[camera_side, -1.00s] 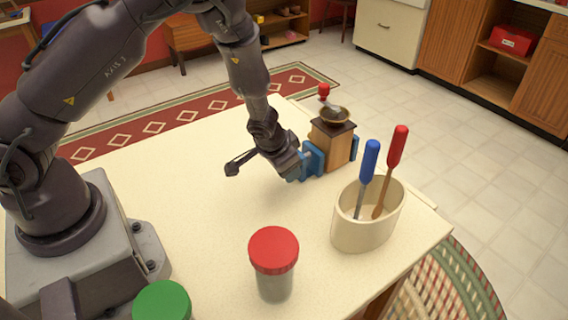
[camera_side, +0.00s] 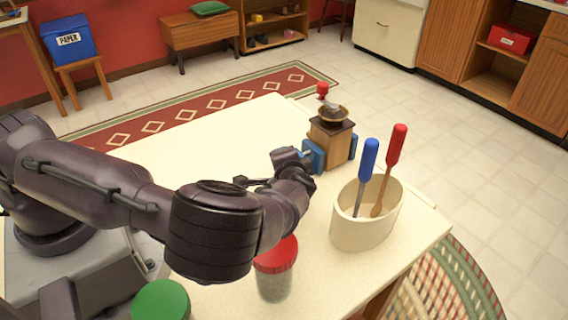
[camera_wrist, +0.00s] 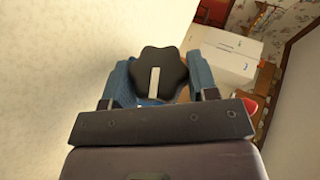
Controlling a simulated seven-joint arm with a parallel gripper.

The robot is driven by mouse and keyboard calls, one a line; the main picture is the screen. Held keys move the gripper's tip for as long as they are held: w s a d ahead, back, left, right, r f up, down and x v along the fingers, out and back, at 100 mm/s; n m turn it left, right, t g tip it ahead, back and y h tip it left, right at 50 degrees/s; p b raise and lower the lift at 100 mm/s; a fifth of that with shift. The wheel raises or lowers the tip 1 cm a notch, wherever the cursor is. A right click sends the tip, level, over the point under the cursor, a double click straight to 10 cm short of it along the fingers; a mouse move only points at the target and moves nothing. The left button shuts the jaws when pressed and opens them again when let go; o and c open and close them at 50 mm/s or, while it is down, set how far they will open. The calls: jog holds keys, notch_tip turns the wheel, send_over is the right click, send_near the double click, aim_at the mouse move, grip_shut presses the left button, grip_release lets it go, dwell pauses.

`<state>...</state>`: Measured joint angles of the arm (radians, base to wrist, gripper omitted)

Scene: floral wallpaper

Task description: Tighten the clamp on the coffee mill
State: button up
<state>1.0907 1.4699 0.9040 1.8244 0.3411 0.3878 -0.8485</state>
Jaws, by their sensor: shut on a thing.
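The coffee mill (camera_side: 331,143) stands upright at the table's far right edge, with a wooden body, dark top, metal bowl and red crank knob. My gripper (camera_side: 303,156) is at the mill's left side, level with the clamp. In the wrist view, my gripper (camera_wrist: 157,80) has its blue fingers shut on a dark lobed knob (camera_wrist: 157,66) with a pale stripe, one finger on each side. The stripe stands nearly vertical in that view. The mill is mostly hidden behind the knob there, and the side view does not show the knob clearly.
An oval cream holder (camera_side: 366,228) with a blue-handled and a red-handled tool stands right of my gripper. A red-lidded jar (camera_side: 275,283) stands close to my arm, partly covered by it. A green-lidded jar (camera_side: 161,300) is at the front. The table's back left (camera_side: 215,140) is clear.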

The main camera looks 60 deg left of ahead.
jog(key=shift+a+y, duration=0.1)
jog(key=shift+y, duration=0.5)
jog(key=shift+s, duration=0.1)
jog(key=o, duration=0.9)
jog(key=shift+m, duration=0.3)
jog(key=v, duration=1.2)
jog(key=shift+f, duration=0.2)
